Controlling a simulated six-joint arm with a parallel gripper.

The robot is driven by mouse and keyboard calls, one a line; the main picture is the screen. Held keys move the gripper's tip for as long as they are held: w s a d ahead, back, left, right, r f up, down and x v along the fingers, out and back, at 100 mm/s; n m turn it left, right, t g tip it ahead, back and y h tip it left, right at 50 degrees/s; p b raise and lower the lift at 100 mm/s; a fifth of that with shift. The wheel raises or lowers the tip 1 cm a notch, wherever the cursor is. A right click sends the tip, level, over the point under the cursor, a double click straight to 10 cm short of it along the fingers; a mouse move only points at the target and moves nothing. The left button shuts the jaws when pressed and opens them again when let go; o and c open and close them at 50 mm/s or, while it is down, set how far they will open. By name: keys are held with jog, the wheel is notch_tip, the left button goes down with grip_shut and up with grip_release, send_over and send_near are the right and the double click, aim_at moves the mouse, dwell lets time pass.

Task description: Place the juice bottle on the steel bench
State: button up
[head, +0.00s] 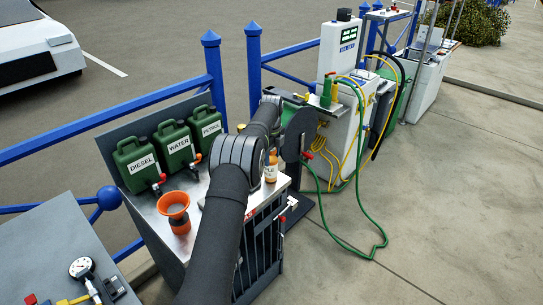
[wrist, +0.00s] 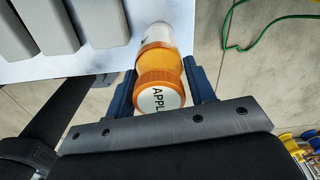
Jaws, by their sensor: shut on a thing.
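The juice bottle, an orange bottle with a white label, shows upright in the head view (head: 271,169) at the right end of the steel bench (head: 149,204). In the wrist view the bottle (wrist: 158,60) sits between the two blue fingers of my gripper (wrist: 160,84), which is shut on it. Its orange cap with a white top reading "APPL" faces the camera. The pale bench top also shows in the wrist view (wrist: 105,68), next to the bottle's lower part. I cannot tell whether the base touches it. My arm hides the gripper in the head view.
Green cans labelled diesel (head: 136,162), water (head: 174,143) and petrol (head: 206,127) line the bench's back. An orange funnel (head: 175,211) stands on its left front. A green hose (head: 368,215) lies on the ground at the right. Bare bench top lies between the funnel and cans.

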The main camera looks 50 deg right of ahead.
jog(key=o, duration=1.5)
jog(key=shift+f, duration=0.1)
notch_tip(320, 180, up, 12)
jog(key=shift+r, duration=0.15)
